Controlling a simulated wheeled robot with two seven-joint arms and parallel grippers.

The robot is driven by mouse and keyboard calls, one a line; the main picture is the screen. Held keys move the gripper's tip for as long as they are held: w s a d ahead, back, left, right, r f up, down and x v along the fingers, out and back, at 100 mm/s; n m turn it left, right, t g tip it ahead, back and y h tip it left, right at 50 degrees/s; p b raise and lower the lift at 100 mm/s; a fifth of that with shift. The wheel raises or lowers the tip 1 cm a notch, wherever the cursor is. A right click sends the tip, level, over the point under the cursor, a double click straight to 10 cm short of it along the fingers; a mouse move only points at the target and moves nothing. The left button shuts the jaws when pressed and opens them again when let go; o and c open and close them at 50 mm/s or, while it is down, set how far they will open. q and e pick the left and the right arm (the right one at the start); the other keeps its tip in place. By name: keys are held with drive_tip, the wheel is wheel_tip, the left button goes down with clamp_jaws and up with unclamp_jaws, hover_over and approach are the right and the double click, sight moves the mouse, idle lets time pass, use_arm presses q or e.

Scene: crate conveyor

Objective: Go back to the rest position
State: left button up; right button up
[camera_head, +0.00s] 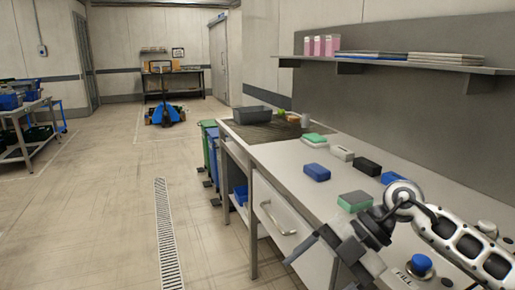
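My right arm comes in from the lower right, over the workbench (290,175). Its dark grey gripper (312,258) points down and left, in front of the bench's front edge and close to the drawer handle (276,217). No object shows in it. The fingers are seen at an angle and partly cut off by the bottom edge, so I cannot tell whether they are open or shut. My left gripper is not in view.
Blue (316,172), green-and-grey (355,201), white (342,153) and black (367,166) blocks lie on the bench. A blue button (421,264) is near the arm. A shelf (390,63) hangs above.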

drive_tip(key=s+a+r+y, duration=0.2)
drive_tip(key=s+a+y, duration=0.2)
drive_tip(key=a+y, duration=0.45)
drive_tip(key=w+d+f+m+t+h, duration=0.1)
drive_tip(key=d+f+m+t+h, duration=0.2)
drive_tip(key=m+t, duration=0.7)
drive_tip(key=w+d+f+m+t+h, duration=0.2)
drive_tip(key=m+t, duration=0.7)
drive_tip(key=s+d+f+m+g+h, duration=0.2)
drive_tip(key=s+f+h, duration=0.1)
drive_tip(key=f, duration=0.3)
drive_tip(key=s+d+f+m+g+h, duration=0.2)
drive_tip(key=s+d+f+m+h, duration=0.1)
drive_tip(key=s+f, duration=0.2)
drive_tip(key=s+d+f+m+g+h, duration=0.2)
drive_tip(key=s+f, duration=0.3)
drive_tip(key=f, duration=0.4)
drive_tip(key=shift+d+m+h, duration=0.3)
drive_tip(key=shift+d+h, duration=0.2)
drive_tip(key=shift+h, duration=0.35)
